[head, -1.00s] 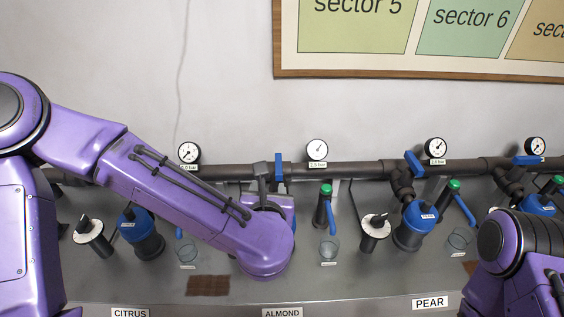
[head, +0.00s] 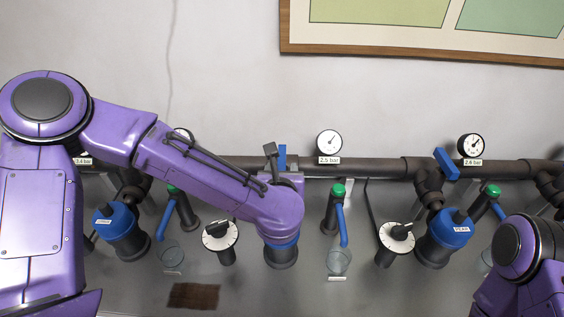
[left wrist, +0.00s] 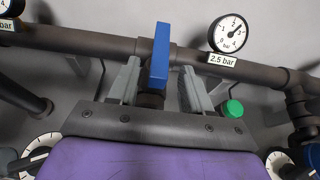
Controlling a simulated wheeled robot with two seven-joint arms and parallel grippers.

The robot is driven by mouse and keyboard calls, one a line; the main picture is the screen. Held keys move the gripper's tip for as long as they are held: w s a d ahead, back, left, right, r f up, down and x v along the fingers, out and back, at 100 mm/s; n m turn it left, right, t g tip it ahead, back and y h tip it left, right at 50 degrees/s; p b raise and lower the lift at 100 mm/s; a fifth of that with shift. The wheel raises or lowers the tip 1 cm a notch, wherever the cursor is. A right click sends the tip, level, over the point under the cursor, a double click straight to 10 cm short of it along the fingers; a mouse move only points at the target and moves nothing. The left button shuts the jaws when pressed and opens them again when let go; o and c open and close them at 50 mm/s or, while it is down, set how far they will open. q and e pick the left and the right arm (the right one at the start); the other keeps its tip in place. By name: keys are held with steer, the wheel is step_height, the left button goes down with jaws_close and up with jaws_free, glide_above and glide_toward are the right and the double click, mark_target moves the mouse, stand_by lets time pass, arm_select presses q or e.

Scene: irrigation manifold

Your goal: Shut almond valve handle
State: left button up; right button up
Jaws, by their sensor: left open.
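The almond valve handle is a blue lever (head: 282,157) on the dark pipe, crosswise to it, partly hidden by my left arm in the head view. In the left wrist view the blue handle (left wrist: 160,55) stands upright between the two grey fingers. My left gripper (left wrist: 160,70) is open, with one finger on each side of the handle and a visible gap on both sides. In the head view only a grey finger shows above my purple wrist. My right arm shows at the lower right; its gripper is out of frame.
The pipe (head: 375,168) runs across the wall. A gauge reading 2.5 bar (head: 329,143) is right of the handle. A green-capped tap (head: 338,191), dial (head: 220,235) and blue-topped canister (head: 449,229) stand nearby. Another blue handle (head: 446,163) is slanted.

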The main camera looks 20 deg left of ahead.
mark_target(281, 167)
arm_select(q)
steer(key=x, duration=0.4)
steer(key=shift+p, duration=0.35)
jaws_close()
